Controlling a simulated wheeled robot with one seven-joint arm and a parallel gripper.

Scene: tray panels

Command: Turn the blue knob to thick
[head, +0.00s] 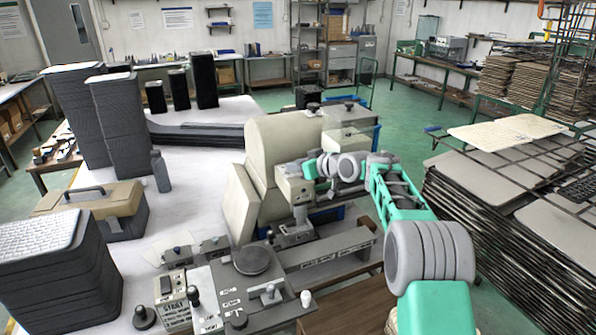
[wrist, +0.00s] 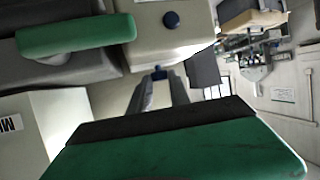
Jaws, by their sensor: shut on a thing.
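My gripper (wrist: 159,78) is shut on a small blue knob (wrist: 158,72), whose blue part shows between the grey fingertips in the wrist view. Most of this knob is hidden by the fingers. A second dark blue round knob (wrist: 171,19) sits on a cream panel above it in the wrist view, apart from the fingers. In the head view my arm reaches in from the right to the cream machine (head: 285,145). The fingertips and the held knob cannot be made out there. No thick marking is readable.
A control panel with a round dark dial (head: 252,258), levers and labels stands in front of the machine. Dark tray stacks (head: 70,265) and a toolbox (head: 90,198) stand on the left. Racks of panels (head: 520,225) fill the right. Green floor is open behind.

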